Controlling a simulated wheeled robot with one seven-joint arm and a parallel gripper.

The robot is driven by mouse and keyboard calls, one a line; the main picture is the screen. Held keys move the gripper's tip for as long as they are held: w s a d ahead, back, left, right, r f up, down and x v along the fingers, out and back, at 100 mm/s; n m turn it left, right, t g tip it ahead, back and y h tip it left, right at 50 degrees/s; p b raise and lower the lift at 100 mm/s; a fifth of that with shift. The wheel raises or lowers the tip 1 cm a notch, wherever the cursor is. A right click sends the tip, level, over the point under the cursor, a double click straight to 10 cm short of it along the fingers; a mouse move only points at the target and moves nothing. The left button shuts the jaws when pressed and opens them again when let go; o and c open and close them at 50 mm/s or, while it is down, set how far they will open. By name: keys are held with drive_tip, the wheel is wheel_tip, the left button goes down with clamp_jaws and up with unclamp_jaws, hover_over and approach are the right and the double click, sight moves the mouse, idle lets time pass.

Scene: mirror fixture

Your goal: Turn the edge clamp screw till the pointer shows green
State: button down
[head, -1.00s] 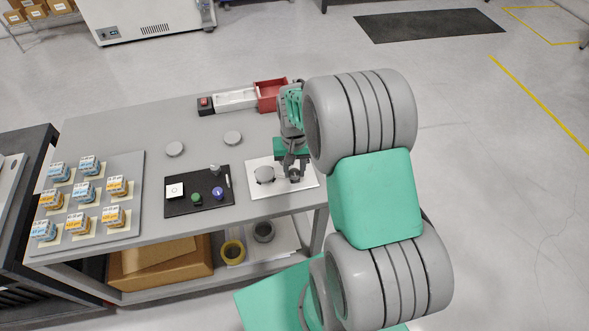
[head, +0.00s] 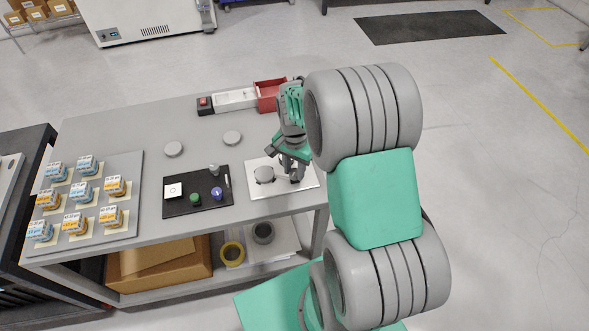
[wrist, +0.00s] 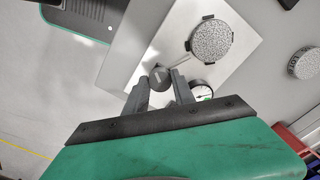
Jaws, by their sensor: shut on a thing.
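The mirror fixture is a white plate (head: 262,190) near the table's front right corner, also in the wrist view (wrist: 228,72). A round speckled grey disc (wrist: 211,41) sits on it between small dark clips. The dark round clamp screw knob (wrist: 160,76) is beside the disc, with a thin rod running toward it. My gripper (wrist: 161,84) is shut on the knob; the fingers hide part of it. A small white dial (wrist: 200,91) is close beside one finger, partly covered. It shows a dark pointer and a bit of green; the exact reading is too small to tell.
A black tray (head: 178,208) with small knobs and a white square lies left of the plate. Two loose grey discs (head: 173,149) (head: 232,138) lie behind it. A red bin (head: 270,97) stands at the back. Labelled boxes (head: 76,223) fill a board at the left.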

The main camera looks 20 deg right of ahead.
sight(294, 172)
idle(0.4)
drive_tip(key=c, duration=1.1)
unclamp_jaws()
drive_tip(key=shift+o, duration=0.2)
drive_tip(key=shift+r, duration=0.1)
wheel_tip(294, 172, up, 8)
drive_tip(key=shift+f+b, duration=0.15)
drive_tip(key=shift+b, duration=0.35)
